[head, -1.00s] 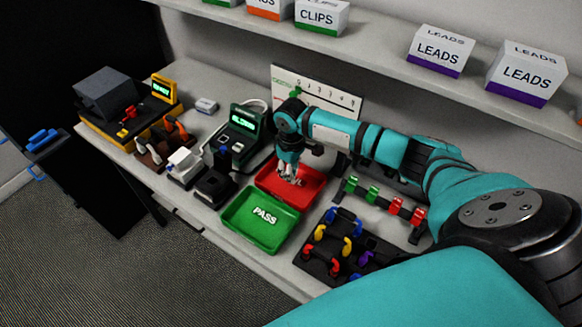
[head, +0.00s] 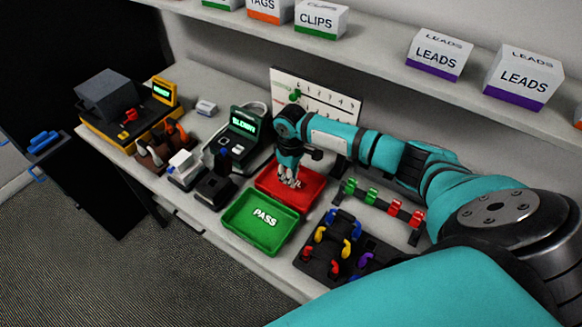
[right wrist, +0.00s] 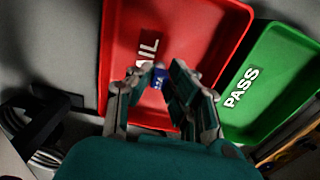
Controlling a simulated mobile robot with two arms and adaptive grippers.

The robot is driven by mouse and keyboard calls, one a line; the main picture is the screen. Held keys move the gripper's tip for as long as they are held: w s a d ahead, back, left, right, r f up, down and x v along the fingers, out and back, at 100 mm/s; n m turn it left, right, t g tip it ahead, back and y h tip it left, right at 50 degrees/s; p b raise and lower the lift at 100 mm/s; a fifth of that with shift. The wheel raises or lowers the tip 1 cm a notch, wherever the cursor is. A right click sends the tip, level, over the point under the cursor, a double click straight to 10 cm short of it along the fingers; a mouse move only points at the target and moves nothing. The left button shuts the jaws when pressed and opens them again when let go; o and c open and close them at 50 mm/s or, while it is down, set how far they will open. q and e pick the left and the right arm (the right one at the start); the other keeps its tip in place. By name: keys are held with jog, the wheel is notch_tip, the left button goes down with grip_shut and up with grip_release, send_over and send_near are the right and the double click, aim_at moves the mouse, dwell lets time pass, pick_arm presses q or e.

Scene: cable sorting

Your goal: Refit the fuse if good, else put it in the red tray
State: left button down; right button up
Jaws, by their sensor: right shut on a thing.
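My right gripper (head: 288,184) points down over the red tray (head: 310,199), which is marked FAIL. In the right wrist view its fingers (right wrist: 161,72) are shut on a small blue fuse (right wrist: 158,79). The fuse is above the floor of the red tray (right wrist: 232,22); I cannot tell whether it touches. In the head view the fuse is hidden by the fingers. The green tester (head: 240,136) shows BLOWN on its screen. My left gripper is not in view.
The green PASS tray (head: 243,238) sits directly beside the red tray. A rack with green and red clips (head: 382,203) and a black stand with coloured leads (head: 310,262) are to the right. A small black block (head: 214,190) stands left of the trays. A shelf with boxes runs above.

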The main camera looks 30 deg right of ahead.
dwell(0.3)
jog(key=o, duration=1.4)
jog(key=shift+o, duration=0.2)
notch_tip(320, 180, up, 6)
jog(key=p, duration=0.6)
jog(key=shift+f, duration=0.1)
jog(key=shift+r+p, duration=0.8)
jog(key=shift+r, duration=0.3)
